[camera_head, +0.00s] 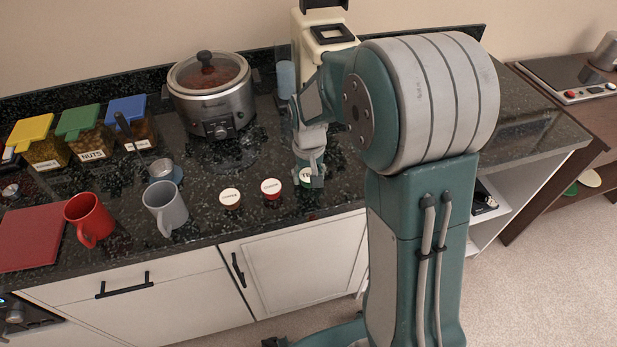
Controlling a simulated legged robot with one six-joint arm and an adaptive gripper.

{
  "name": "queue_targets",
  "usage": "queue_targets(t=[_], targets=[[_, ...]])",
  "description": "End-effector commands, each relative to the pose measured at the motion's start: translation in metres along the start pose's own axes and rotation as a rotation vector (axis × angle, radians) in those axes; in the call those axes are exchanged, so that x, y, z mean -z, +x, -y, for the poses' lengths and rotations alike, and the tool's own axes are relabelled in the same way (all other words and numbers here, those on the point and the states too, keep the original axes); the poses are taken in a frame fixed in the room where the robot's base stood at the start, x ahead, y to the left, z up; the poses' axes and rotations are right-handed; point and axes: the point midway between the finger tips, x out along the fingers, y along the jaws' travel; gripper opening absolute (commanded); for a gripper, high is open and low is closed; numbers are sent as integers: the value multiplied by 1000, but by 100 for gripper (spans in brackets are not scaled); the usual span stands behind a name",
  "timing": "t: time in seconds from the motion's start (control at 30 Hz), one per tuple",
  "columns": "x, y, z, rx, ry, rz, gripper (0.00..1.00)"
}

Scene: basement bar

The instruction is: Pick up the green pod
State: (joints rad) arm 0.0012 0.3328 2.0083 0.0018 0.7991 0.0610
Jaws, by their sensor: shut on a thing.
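The green pod (306,177) is on the dark counter's right part, to the right of two other pods. It is small and mostly covered by my gripper (310,182). My gripper points down from above and is shut on the green pod. Whether the pod still touches the counter I cannot tell. A pod with a red side (271,187) and a white-topped pod with a dark side (231,198) stand just to the left, apart from my gripper.
A grey mug (166,208) and a red mug (90,218) stand left of the pods. A slow cooker (210,95) and a cream coffee machine (318,38) stand behind. Lidded containers (82,132) and a red board (30,237) are at left. The dark counter (215,168) has free room between.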

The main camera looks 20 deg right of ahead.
Motion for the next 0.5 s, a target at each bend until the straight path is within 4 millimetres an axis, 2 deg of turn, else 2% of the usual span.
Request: queue_targets(t=[0.27, 0.47, 0.5], targets=[[0, -6, 0, -2, 1, 0, 46], [0, -34, 0, -1, 0, -4, 46], [-6, -40, -4, -1, 2, -3, 46]])
